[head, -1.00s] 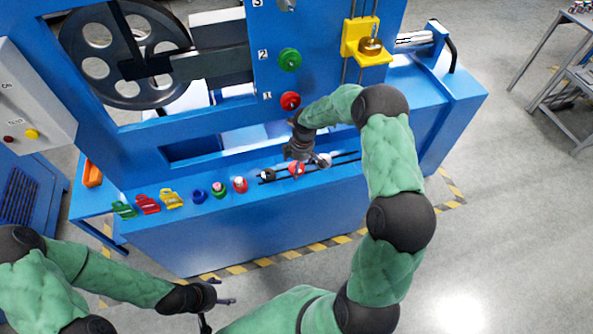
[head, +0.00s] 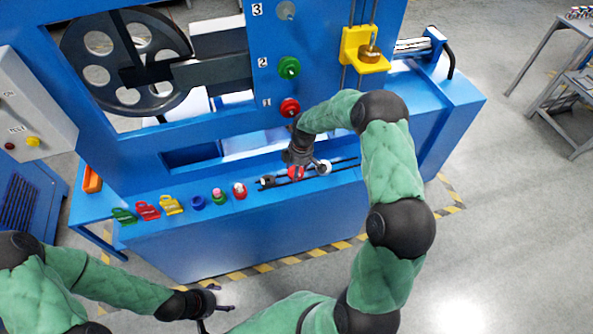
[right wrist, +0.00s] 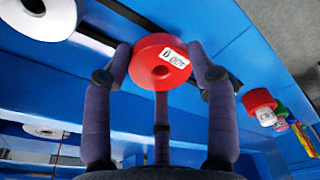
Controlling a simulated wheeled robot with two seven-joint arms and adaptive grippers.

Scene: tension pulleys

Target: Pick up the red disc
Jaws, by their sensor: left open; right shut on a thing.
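The red disc (head: 296,173) with a white "400 g" label is at the slotted rail on the blue bench. In the right wrist view the red disc (right wrist: 150,75) sits between the fingers of my right gripper (right wrist: 160,62), which are shut around it. In the head view my right gripper (head: 298,163) partly covers the disc. I cannot tell whether the disc is clear of the bench. My left gripper (head: 222,299) is open and empty, low in front of the bench.
The machine's upright panel with a red pulley (head: 289,107) rises close behind my right gripper.

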